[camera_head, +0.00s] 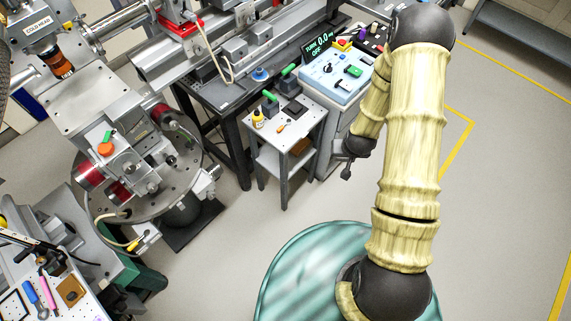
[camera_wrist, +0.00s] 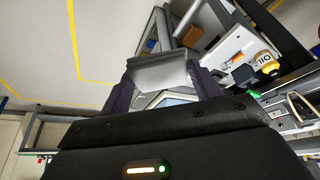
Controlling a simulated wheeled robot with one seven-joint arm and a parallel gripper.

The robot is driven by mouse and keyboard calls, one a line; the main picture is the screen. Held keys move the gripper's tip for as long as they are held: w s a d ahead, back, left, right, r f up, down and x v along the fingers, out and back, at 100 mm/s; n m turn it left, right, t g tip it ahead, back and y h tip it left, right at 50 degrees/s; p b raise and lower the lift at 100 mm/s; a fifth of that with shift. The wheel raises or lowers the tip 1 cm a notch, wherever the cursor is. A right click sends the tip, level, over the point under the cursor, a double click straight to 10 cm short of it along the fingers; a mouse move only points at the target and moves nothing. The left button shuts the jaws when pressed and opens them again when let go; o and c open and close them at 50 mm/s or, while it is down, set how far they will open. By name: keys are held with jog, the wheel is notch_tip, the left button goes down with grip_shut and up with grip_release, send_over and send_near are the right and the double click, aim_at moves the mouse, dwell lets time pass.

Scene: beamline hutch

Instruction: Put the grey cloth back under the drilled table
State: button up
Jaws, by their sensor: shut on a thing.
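The drilled table (camera_head: 308,122) is a small light stand with holes in its top and a lower shelf, at the centre of the head view. In the wrist view the drilled table (camera_wrist: 228,47) shows at upper right. My gripper (camera_wrist: 160,80) is shut on the grey cloth (camera_wrist: 160,72), which spans between the two dark fingers. In the head view my gripper (camera_head: 347,168) is small and dark, just right of the drilled table and apart from it. The cloth cannot be made out there.
A control cabinet (camera_head: 335,80) stands behind. Floor in front is clear.

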jog(key=w+a+f+n+y+b, duration=0.1)
jog(key=w+a+f+n+b, duration=0.1)
jog(key=f+b, duration=1.3)
jog(key=w+a+f+n+g+y+b, duration=0.1)
jog(key=w+f+n+b, duration=0.4)
jog(key=f+b, duration=1)
jog(key=w+a+f+n+y+b, duration=0.1)
jog(key=w+a+f+n+b, duration=0.1)
jog(key=f+b, duration=1.3)
jog(key=w+n+b, duration=0.1)
jog(key=w+b, duration=0.1)
jog(key=b, duration=0.2)
jog(key=shift+w+a+f+g+y, duration=0.15)
jog(key=shift+a+f+g+y, duration=0.15)
jog(key=shift+a, duration=0.1)
jog(key=w+a+b, duration=0.1)
jog(key=w+a, duration=0.1)
jog(key=a, duration=0.1)
jog(key=w+a+b, duration=0.2)
jog(key=w+a, duration=0.1)
jog(key=a, duration=0.1)
jog(key=w+a+b, duration=0.1)
jog(key=w+a, duration=0.2)
jog(key=shift+w+a, duration=0.25)
jog(key=shift+a, duration=0.1)
